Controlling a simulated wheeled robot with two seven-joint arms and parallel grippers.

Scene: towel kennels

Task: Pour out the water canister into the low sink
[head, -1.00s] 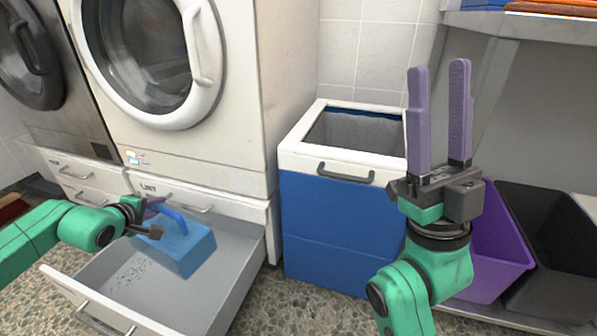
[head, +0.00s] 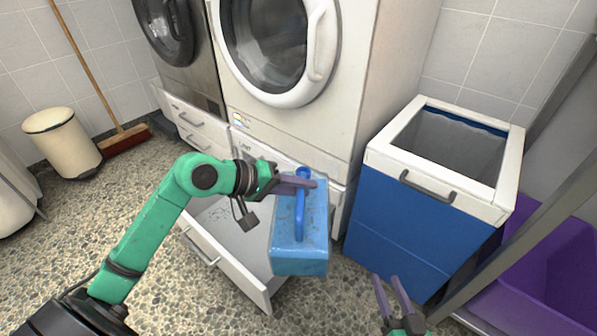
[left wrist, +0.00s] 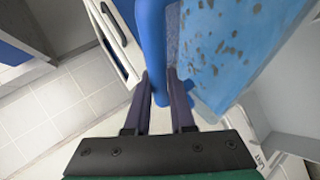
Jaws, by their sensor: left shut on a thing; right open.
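The water canister (head: 299,240) is a translucent blue block with a darker blue handle and small specks on it. My left gripper (head: 303,184) is shut on its handle and holds it above the right side of the open drawer (head: 246,271). In the left wrist view the canister (left wrist: 235,50) fills the upper right, with the handle (left wrist: 152,45) between the fingers (left wrist: 160,88). My right gripper (head: 391,282) is open and empty at the bottom of the head view, in front of the blue hamper.
A blue hamper with a white rim (head: 390,170) stands to the right of the white washer (head: 345,90). A cream bin (head: 62,143) and a broom (head: 122,140) stand at the back left. The speckled floor at left is clear.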

